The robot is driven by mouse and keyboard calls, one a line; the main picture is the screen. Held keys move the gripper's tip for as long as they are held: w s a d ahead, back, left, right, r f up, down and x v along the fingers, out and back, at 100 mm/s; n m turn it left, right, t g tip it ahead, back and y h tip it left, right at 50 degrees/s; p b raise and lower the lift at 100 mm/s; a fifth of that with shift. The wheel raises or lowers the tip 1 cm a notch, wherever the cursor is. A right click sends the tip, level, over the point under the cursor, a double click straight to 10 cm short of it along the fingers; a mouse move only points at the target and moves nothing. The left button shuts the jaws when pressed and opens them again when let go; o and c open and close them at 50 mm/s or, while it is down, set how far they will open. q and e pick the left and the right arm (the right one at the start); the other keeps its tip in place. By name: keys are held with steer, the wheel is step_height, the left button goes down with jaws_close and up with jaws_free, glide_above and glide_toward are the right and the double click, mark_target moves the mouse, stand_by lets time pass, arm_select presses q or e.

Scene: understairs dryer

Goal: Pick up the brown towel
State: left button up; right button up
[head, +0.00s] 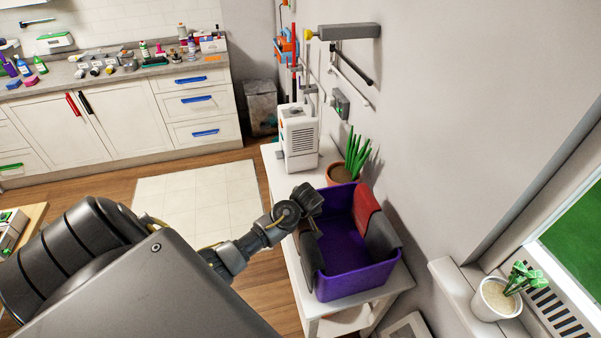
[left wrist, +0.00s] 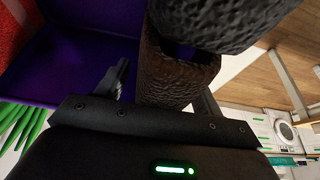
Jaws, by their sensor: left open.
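The brown towel (left wrist: 163,78) hangs over the rim of the purple bin (head: 350,272), on its left wall. In the head view it is mostly hidden behind my gripper. My left gripper (head: 313,212) is at that left rim. In the left wrist view its two fingers (left wrist: 163,92) are apart, one on each side of the brown towel, with the towel between them. I cannot tell whether they touch it. My right gripper is not in view.
A dark grey towel (head: 311,264) hangs beside the brown one. A red towel (head: 366,204) and another grey towel (head: 382,238) hang on the right wall. A potted plant (head: 341,174) and a white appliance (head: 299,138) stand behind the bin on the white table (head: 397,283).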

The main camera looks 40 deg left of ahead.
arm_select(q)
steer(key=shift+f, duration=0.2)
stand_by(0.5)
steer(key=c, duration=1.1)
